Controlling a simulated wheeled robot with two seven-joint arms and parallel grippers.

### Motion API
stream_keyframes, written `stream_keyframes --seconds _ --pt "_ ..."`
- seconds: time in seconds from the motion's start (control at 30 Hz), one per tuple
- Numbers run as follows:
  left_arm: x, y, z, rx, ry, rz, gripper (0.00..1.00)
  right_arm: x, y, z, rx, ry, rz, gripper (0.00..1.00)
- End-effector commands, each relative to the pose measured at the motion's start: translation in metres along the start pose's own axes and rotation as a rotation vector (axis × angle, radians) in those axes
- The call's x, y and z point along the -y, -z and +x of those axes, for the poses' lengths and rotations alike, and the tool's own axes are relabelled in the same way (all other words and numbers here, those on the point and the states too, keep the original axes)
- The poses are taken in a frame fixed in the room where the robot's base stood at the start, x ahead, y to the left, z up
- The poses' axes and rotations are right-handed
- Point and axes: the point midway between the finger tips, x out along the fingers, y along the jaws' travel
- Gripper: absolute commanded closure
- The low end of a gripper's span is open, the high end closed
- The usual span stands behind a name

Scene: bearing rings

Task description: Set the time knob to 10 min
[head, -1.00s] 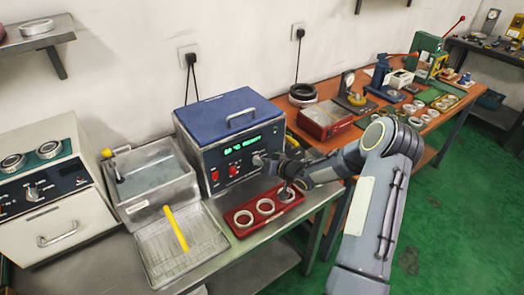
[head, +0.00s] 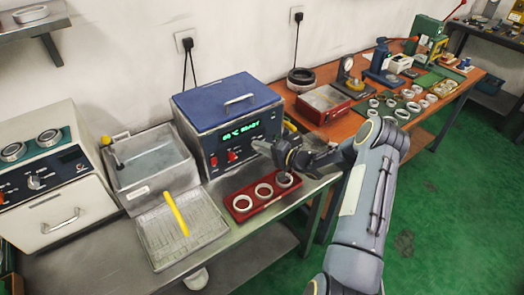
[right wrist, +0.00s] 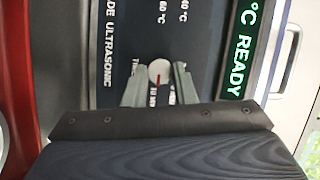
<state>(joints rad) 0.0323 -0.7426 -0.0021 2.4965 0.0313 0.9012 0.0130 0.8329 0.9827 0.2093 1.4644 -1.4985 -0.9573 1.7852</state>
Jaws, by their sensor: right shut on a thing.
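The ultrasonic cleaner (head: 218,116) with a blue lid stands on the steel bench in the head view, its front panel facing me. The time knob (right wrist: 158,68), pale and round with a red pointer mark, shows between the fingers in the right wrist view. Lettering around it is partly hidden; "10 MIN" is partly readable beside it. My right gripper (head: 262,147) is at the right of the panel and shut on the knob; its two fingers (right wrist: 160,85) flank the knob in the right wrist view. My left gripper is out of view.
A red tray (head: 234,196) with metal rings lies below my right gripper. A wire basket (head: 155,245) with a yellow handle and a water basin (head: 150,168) stand left of it. The display (right wrist: 238,50) reads READY.

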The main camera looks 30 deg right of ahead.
Motion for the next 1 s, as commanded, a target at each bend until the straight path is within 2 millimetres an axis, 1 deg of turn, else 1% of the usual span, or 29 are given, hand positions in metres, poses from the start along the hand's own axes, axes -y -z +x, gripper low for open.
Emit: stream_keyframes --seconds 0.03,0.1,0.4,0.9,0.93,1.0 --pt "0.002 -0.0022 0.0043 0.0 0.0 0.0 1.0 -0.0036 0.0001 0.0003 0.0 0.01 0.028 0.98" --pt "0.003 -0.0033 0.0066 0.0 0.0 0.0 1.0 -0.0036 0.0003 0.0001 0.001 0.025 0.063 0.98" --pt "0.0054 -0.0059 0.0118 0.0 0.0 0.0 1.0 -0.0029 0.0007 -0.0001 0.003 0.063 0.156 0.98" --pt "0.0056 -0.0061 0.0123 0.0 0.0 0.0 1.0 -0.0019 0.0007 0.0 0.004 0.071 0.174 0.98" --pt "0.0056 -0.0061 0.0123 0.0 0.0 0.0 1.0 -0.0019 0.0007 0.0 0.004 0.071 0.174 0.74" --pt "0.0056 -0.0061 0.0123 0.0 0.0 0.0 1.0 -0.0019 0.0006 0.0 0.004 0.071 0.174 0.65"
